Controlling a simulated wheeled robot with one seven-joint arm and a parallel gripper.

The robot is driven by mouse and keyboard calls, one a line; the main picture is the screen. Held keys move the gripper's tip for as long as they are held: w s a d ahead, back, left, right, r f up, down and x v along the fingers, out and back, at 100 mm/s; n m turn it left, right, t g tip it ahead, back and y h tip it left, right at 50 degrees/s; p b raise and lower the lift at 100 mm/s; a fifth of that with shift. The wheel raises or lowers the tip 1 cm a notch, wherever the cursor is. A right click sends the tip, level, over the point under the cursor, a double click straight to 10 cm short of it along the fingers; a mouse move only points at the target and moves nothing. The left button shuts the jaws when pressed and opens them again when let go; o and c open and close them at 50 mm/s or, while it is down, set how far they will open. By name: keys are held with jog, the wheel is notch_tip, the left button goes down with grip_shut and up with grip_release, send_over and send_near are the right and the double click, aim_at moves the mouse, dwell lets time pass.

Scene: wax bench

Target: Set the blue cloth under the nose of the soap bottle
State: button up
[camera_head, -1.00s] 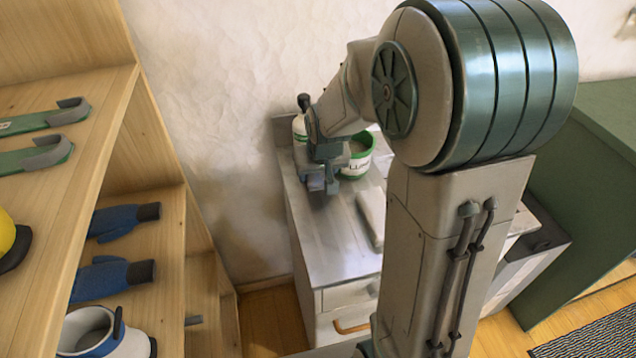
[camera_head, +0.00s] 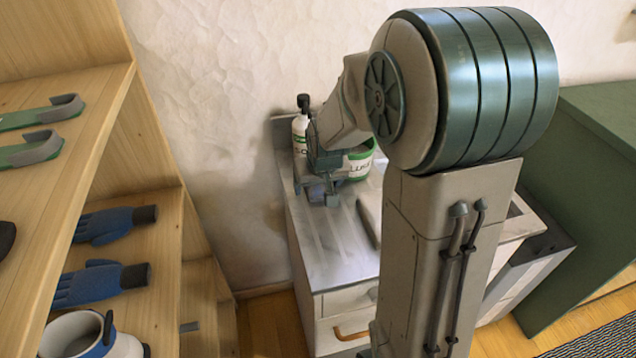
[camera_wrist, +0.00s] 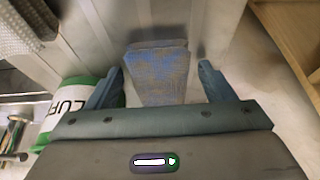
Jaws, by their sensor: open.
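The soap bottle (camera_head: 300,132), white with a black top, stands at the back left of the bench, partly behind my gripper. The direction of its nose is unclear. The blue cloth (camera_wrist: 158,72), blue with brownish patches, lies on the bench between my open fingers in the wrist view. There is a visible gap to the finger on each side. In the head view a small bluish patch of the cloth (camera_head: 317,192) shows between the fingers. My gripper (camera_wrist: 162,74) is open, low over the bench, in front of the bottle; it also shows in the head view (camera_head: 316,198).
A green and white tub (camera_head: 361,163) stands right of my gripper and shows close beside one finger in the wrist view (camera_wrist: 72,105). A pale block (camera_head: 369,216) lies farther right, partly behind my arm. The bench front (camera_head: 325,255) is clear. A wooden shelf (camera_head: 150,240) stands left.

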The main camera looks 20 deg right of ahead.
jog(key=shift+r, duration=0.55)
jog(key=v, duration=1.1)
jog(key=s+f+g, duration=0.1)
jog(key=s+g, duration=0.1)
jog(key=s, duration=1.4)
jog(key=shift+s+f+p, duration=0.15)
jog(key=shift+f+p, duration=0.1)
jog(key=shift+p, duration=0.2)
jog(key=shift+a, duration=0.1)
jog(key=p+v, duration=0.2)
jog(key=v, duration=0.1)
jog(key=shift+w+p, duration=0.35)
